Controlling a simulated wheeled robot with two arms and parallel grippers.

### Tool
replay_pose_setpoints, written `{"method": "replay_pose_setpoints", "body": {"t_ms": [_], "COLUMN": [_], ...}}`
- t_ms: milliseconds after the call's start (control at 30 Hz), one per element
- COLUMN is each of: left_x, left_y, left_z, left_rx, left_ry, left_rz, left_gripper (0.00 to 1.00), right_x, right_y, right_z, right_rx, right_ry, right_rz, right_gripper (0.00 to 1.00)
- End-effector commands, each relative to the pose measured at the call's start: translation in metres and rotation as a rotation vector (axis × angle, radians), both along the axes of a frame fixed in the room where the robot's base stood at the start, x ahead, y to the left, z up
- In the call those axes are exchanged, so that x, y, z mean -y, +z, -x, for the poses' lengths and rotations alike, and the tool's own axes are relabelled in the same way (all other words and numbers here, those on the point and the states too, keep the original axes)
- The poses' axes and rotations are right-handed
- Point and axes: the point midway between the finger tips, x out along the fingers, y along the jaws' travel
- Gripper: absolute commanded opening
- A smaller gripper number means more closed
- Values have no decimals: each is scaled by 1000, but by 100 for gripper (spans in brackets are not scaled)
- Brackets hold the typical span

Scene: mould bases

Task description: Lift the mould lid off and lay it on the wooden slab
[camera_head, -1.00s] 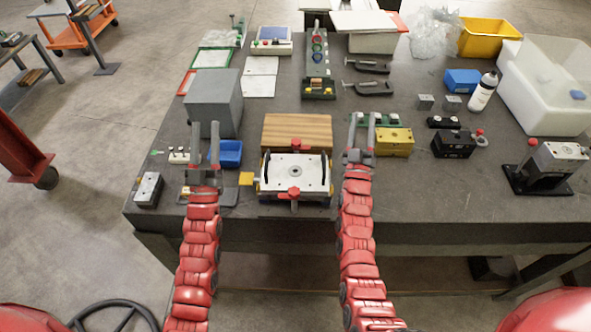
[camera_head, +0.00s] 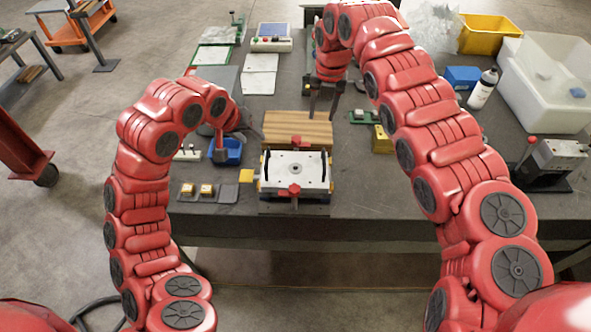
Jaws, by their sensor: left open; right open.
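The mould (camera_head: 266,197) stands near the table's front edge. Its pale square lid (camera_head: 280,167) sits on top, with a round hole in the middle and red clamp parts at the front and back. The wooden slab (camera_head: 297,127), striped brown, lies flat directly behind the mould and is empty. My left gripper (camera_head: 252,132) is open beside the slab's left edge, partly hidden by its own arm. My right gripper (camera_head: 324,103) is open and points down above the slab's back right part. Neither gripper touches the lid.
A blue bin (camera_head: 232,156) stands left of the mould. A yellow block (camera_head: 382,140) is right of the slab, partly behind my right arm. A white bottle (camera_head: 481,92) and a large white container (camera_head: 550,90) stand at right. The table front right of the mould is clear.

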Motion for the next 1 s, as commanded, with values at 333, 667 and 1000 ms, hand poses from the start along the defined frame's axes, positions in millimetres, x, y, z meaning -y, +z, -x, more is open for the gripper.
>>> {"method": "replay_pose_setpoints", "body": {"t_ms": [333,667,1000], "left_x": [-8,-4,7], "left_y": [2,-12,-59], "left_z": [18,12,-8], "left_rx": [-64,-63,-62], "left_ry": [-1,-2,-2], "left_rz": [-51,-49,-45], "left_gripper": [48,48,48], "right_x": [15,15,14], "right_y": [10,-6,-59], "right_z": [25,25,25], "right_rx": [-83,-84,-84], "right_ry": [86,84,84], "right_rz": [69,68,67], "right_gripper": [49,49,49]}}
